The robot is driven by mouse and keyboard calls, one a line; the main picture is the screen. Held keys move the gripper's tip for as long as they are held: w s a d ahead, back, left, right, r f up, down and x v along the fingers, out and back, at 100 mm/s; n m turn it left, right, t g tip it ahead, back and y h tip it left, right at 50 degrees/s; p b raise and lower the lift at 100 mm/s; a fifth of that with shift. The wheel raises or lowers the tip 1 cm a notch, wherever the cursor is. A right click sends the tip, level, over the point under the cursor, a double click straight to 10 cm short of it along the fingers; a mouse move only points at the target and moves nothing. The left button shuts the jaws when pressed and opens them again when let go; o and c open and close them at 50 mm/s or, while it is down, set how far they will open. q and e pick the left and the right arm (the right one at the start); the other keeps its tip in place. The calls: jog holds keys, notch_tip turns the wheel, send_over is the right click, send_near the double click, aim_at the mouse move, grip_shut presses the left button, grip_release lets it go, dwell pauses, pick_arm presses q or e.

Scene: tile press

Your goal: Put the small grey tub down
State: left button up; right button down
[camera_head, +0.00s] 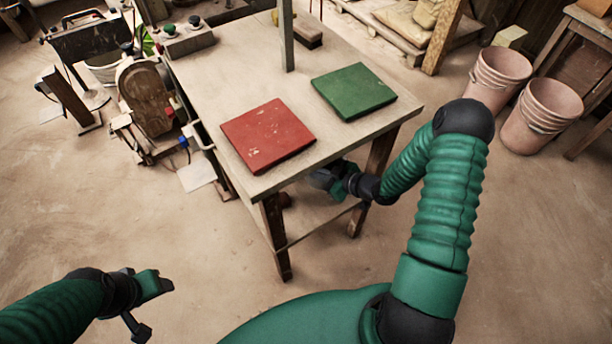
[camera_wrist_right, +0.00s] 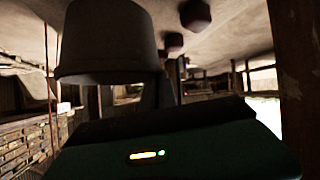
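The small grey tub (camera_wrist_right: 108,45) shows large and dim at the upper left of the right wrist view, with its wide end downward in that picture. That view looks upside down, with a pale shelf surface along its top. My right gripper (camera_head: 332,180) reaches under the near edge of the table. In the wrist view, its dark body fills the bottom and its fingers are too dark to make out. I cannot tell whether it holds the tub. The tub is hidden in the head view. My left gripper (camera_head: 146,304) is open and empty over the floor.
A wooden table (camera_head: 232,80) carries a red tile (camera_head: 267,135) and a green tile (camera_head: 353,91). Its low shelf (camera_head: 318,213) is partly visible. Dark red objects (camera_wrist_right: 195,14) are on the shelf. A table leg (camera_head: 376,160) stands close by the right arm. Pink buckets (camera_head: 541,115) stand right.

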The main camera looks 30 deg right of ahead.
notch_tip(320, 180, down, 5)
jog(key=shift+w+f+b, duration=0.1)
jog(key=shift+b, duration=0.6)
jog(key=c, duration=1.7)
grip_release()
jog(key=p+v, duration=0.3)
jog(key=v, duration=0.9)
jog(key=shift+d, duration=0.1)
